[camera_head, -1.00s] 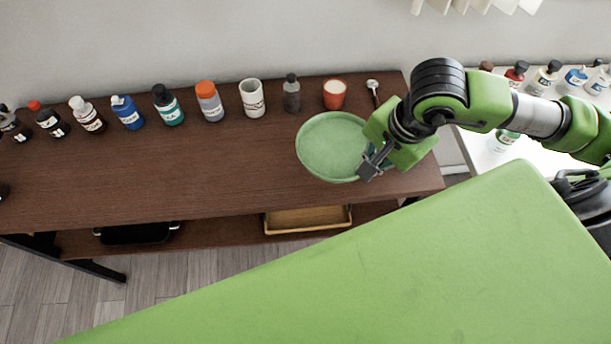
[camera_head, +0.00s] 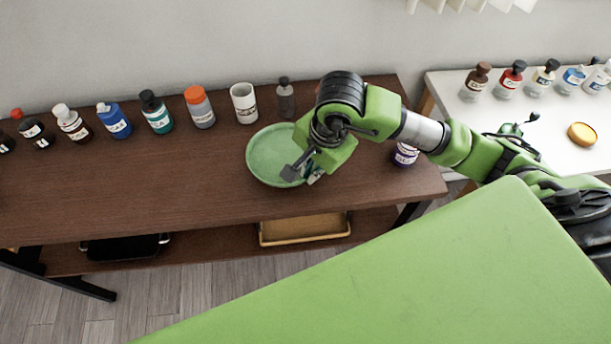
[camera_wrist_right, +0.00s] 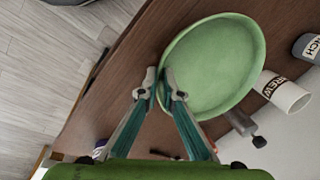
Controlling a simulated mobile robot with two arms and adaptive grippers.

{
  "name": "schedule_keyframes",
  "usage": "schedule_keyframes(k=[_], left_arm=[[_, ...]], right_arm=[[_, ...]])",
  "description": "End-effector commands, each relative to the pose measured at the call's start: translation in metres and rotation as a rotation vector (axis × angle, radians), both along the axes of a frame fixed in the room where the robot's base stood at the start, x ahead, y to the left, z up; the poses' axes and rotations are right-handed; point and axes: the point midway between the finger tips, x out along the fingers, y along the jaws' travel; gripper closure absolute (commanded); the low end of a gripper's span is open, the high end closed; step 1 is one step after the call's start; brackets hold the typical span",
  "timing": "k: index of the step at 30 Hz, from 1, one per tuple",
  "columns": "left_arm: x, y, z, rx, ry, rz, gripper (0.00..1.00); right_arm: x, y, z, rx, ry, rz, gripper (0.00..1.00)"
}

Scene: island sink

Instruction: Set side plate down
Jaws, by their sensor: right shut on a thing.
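The side plate (camera_head: 268,157) is round and pale green with a raised rim. In the head view it shows over the dark wooden table (camera_head: 130,190), left of my right gripper (camera_head: 297,175). In the right wrist view the plate (camera_wrist_right: 215,68) is large, with my right gripper's fingertips (camera_wrist_right: 163,88) closed on its near rim. I cannot tell whether its underside touches the table or hangs just above it. My right arm hides part of the plate's right side. My left gripper does not show.
Several bottles stand along the table's back edge, including an orange-capped bottle (camera_head: 200,107) and a white mug (camera_head: 244,103). The table's front left is clear. A white table (camera_head: 455,110) with bottles stands at right.

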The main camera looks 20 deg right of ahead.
Motion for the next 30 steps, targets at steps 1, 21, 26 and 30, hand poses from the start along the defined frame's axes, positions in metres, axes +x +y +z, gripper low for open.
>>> schedule_keyframes(k=[1,21,26,30], left_arm=[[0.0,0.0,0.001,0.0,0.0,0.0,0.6],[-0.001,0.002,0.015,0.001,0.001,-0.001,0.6],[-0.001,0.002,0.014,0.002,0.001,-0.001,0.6],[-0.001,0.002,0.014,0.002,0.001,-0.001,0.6]], right_arm=[[0.002,0.002,-0.002,0.002,-0.001,-0.001,1.0],[0.01,0.008,-0.045,0.001,-0.004,0.0,1.0],[0.01,0.008,-0.046,0.0,-0.002,0.001,0.77],[0.01,0.008,-0.046,-0.001,-0.001,0.0,0.77]])
